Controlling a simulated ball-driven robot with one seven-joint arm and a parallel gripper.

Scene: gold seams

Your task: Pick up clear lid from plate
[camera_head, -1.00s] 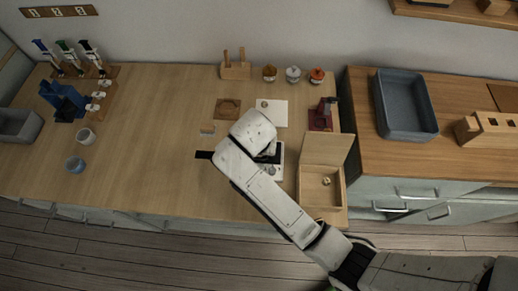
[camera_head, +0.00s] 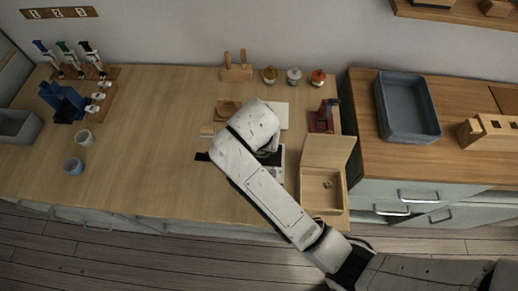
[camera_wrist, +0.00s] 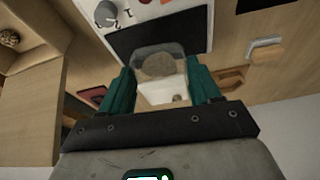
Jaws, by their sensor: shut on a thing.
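My gripper (camera_wrist: 158,74) has two teal fingers, shut on the sides of a clear lid (camera_wrist: 160,51) in the wrist view. The lid is see-through, with a round brownish patch visible through it. A dark flat plate (camera_wrist: 135,38) on a white device (camera_wrist: 198,20) with a knob lies beyond the lid. The lid looks apart from the plate, but the gap is hard to judge. In the head view my arm hides the gripper and lid, and the white device (camera_head: 277,172) shows only in part.
An open wooden box (camera_head: 320,207) stands right of the device. A white square (camera_head: 284,116), a brown wooden piece (camera_head: 227,110) and a dark red stand (camera_head: 320,122) lie behind. Small jars (camera_head: 294,76) line the back.

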